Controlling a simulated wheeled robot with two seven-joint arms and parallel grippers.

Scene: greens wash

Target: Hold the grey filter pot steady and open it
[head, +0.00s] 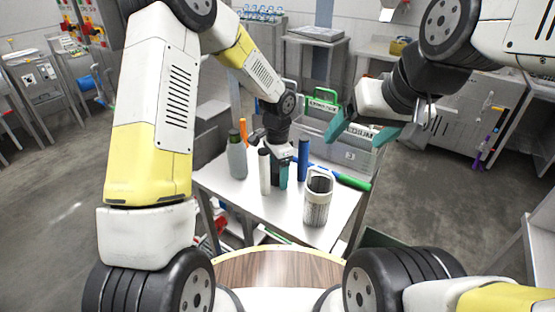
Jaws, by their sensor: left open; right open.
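A grey ribbed canister with a pale loop at its top (316,208) stands upright on the front right of the white table; it looks like the filter pot, though I cannot tell its lid clearly. My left gripper (280,175) points down over the table's middle, left of the canister and apart from it. Its teal fingers are open, close beside a white cylinder (265,173); whether they touch it is unclear. My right gripper (362,130) is open and empty, in the air above and to the right of the canister, in front of the grey crate.
A grey bottle with a green cap (237,160) stands at the table's left. A blue cylinder (303,160) stands behind the canister, and a green-ended rod (354,183) lies to its right. A grey crate (352,155) is at the back. The table's front (285,222) is clear.

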